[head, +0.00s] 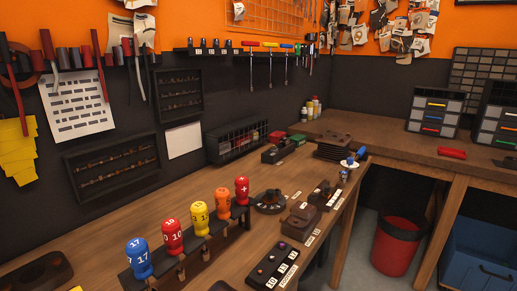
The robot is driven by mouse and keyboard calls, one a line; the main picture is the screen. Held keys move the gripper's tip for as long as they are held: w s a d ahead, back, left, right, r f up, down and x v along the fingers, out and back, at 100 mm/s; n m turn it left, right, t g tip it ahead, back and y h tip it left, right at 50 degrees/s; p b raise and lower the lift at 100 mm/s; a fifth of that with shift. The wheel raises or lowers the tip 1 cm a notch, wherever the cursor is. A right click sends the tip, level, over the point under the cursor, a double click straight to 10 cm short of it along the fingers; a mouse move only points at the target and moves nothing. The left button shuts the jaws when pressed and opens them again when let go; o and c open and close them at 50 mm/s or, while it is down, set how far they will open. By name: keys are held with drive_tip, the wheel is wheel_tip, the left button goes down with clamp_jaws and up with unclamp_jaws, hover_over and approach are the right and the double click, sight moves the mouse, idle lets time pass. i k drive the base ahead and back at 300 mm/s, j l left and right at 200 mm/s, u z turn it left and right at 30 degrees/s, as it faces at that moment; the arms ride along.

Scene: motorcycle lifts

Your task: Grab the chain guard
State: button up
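I cannot pick out the chain guard with certainty. A dark brown, rounded part (38,272) lies at the near left of the wooden workbench (185,195), cut by the picture's edge; I cannot tell what it is. Several dark parts, including a round one (270,201) and a blocky brown one (300,221), lie along the bench's right side. My gripper is not in view in the head view.
A black rack (190,262) holds upright blue, red, yellow and orange handles on the near bench. A black labelled box (272,268) sits by the front edge. A red bin (397,246) stands under the far bench. Drawer units (435,112) stand at the right.

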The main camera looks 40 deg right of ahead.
sight(285, 142)
drive_tip(key=z, duration=0.85)
drive_tip(key=i+l, duration=0.1)
drive_tip(key=l+u, duration=0.05)
